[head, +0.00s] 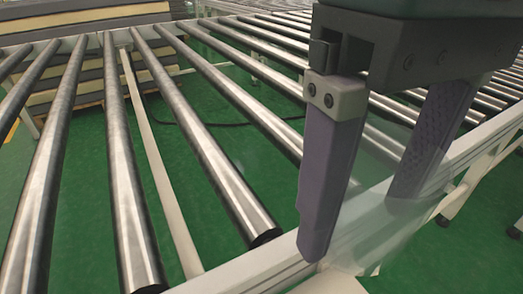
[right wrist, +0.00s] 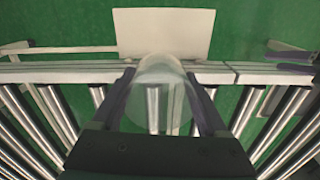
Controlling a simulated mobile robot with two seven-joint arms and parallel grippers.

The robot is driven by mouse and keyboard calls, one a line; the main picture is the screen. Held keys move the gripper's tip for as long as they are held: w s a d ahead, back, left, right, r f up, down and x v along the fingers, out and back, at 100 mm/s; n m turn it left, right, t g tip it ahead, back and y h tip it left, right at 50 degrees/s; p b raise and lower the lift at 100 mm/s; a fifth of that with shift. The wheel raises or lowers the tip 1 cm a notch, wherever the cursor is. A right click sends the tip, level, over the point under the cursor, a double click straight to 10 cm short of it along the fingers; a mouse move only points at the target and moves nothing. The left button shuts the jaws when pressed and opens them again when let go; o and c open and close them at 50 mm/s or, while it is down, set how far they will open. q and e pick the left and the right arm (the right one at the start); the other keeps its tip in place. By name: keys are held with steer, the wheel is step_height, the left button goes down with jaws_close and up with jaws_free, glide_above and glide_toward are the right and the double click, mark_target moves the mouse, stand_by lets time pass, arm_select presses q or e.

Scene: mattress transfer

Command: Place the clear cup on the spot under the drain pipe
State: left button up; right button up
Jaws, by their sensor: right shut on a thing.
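My right gripper (head: 360,215) hangs over the conveyor's near side rail in the head view, its two purple fingers pointing down. It is shut on the clear cup (head: 374,222), which is so see-through that its outline is faint. In the right wrist view the cup (right wrist: 161,95) shows as a pale round-ended shape between the two fingers, overlapping the rail and rollers. At the right edge of that view, purple pieces (right wrist: 291,68) look like my left gripper's fingers, too small and cut off to judge. I cannot make out a drain pipe or the spot under it.
Metal rollers (head: 210,155) run across a conveyor with a pale side rail (head: 250,272). A white plate (right wrist: 163,32) shows beyond the rail in the right wrist view. Stacked mattresses (head: 85,60) stand at the back left. The green floor shows between the rollers and beside the rail.

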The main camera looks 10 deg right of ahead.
steer(key=shift+n, duration=0.5)
steer(key=f+b, duration=0.6)
steer(key=f, duration=0.3)
steer(key=a+f+b, duration=0.1)
steer(key=f+b, duration=0.5)
steer(key=f, duration=0.3)
steer(key=f+b, duration=0.6)
steer(key=f, duration=0.3)
steer(key=shift+a+f, duration=0.1)
steer(key=shift+a, duration=0.1)
step_height(320, 180, down, 4)
steer(key=b, duration=0.2)
steer(key=shift+f+b, duration=0.15)
steer(key=shift+b, duration=0.15)
arm_select(q)
step_height(320, 180, down, 24)
steer(key=shift+r, duration=0.2)
steer(key=shift+w, duration=0.1)
arm_select(e)
steer(key=o, duration=1.1)
arm_select(q)
steer(key=shift+d, duration=0.1)
arm_select(e)
steer(key=shift+o, duration=0.7)
